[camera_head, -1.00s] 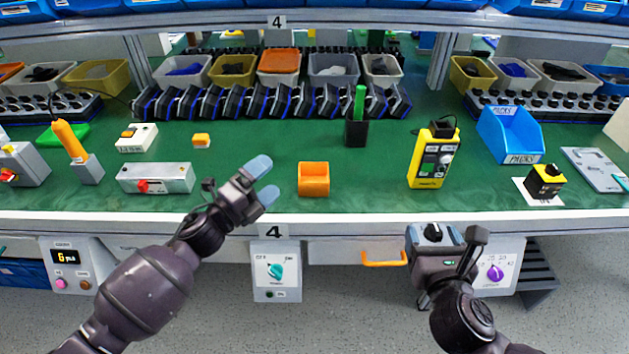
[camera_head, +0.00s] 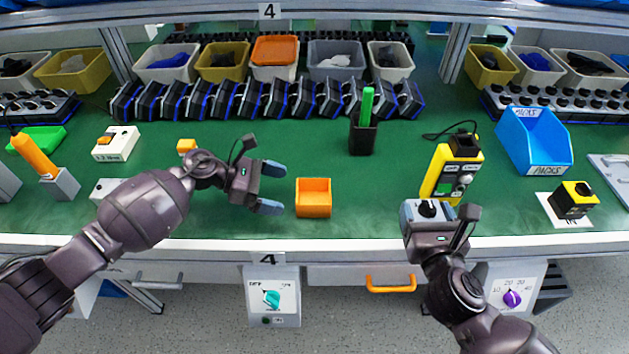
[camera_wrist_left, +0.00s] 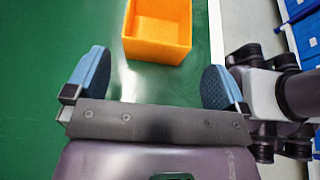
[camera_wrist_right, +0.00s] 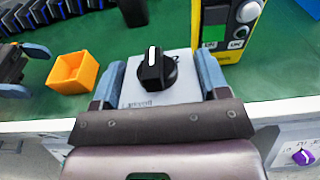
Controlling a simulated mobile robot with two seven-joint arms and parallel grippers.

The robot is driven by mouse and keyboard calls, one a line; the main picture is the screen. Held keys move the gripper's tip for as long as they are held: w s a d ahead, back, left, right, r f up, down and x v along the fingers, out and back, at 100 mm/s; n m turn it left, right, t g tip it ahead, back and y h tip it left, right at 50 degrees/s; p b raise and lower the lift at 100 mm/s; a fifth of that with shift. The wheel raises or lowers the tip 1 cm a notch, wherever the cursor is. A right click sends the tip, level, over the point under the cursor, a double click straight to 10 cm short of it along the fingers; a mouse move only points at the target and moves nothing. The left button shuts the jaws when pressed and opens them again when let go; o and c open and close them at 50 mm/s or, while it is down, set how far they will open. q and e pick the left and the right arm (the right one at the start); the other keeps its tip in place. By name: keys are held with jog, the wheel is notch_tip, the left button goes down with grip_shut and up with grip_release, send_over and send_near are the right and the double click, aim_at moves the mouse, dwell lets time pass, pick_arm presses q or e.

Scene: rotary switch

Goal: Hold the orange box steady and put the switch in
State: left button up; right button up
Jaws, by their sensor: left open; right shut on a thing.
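The orange box (camera_head: 313,198) stands open-topped on the green bench near its front edge. My left gripper (camera_head: 272,187) is open just left of the box, with its fingers pointing at it. In the left wrist view the box (camera_wrist_left: 158,40) lies ahead, beyond the fingertips and apart from them. My right gripper (camera_head: 428,212) is shut on the switch, a grey-white block with a black knob, held at the bench's front edge, right of the box. In the right wrist view the switch (camera_wrist_right: 150,75) sits between the blue fingers, with a white pointer line on its knob.
A yellow control box (camera_head: 448,173) stands just behind my right gripper. A black holder (camera_head: 362,138) with a green stick is behind the orange box. A blue PACKS bin (camera_head: 533,140) is at the right. The green bench (camera_head: 350,220) between box and right gripper is clear.

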aim_at(306, 195)
pick_arm(q)
jog(key=shift+w+d+f, duration=0.1)
jog(key=shift+w, duration=0.25)
pick_arm(e)
jog(key=shift+w, duration=0.35)
pick_arm(q)
jog(key=shift+s+d, duration=0.1)
jog(key=shift+d, duration=0.2)
pick_arm(e)
jog(key=shift+s, duration=0.1)
pick_arm(q)
jog(key=x, duration=0.4)
jog(key=shift+s+d+f+b, duration=0.1)
jog(key=shift+d+f+b, duration=0.15)
jog(key=shift+f+b, duration=0.1)
pick_arm(e)
jog(key=shift+s+f, duration=0.15)
jog(key=shift+f, duration=0.45)
pick_arm(q)
jog(key=shift+d+f, duration=0.15)
jog(key=shift+d, duration=0.4)
pick_arm(e)
jog(key=shift+f, duration=0.4)
pick_arm(q)
jog(key=shift+d, duration=0.3)
pick_arm(e)
jog(key=shift+f, duration=0.1)
pick_arm(q)
jog(key=c, duration=0.8)
jog(key=o, duration=0.8)
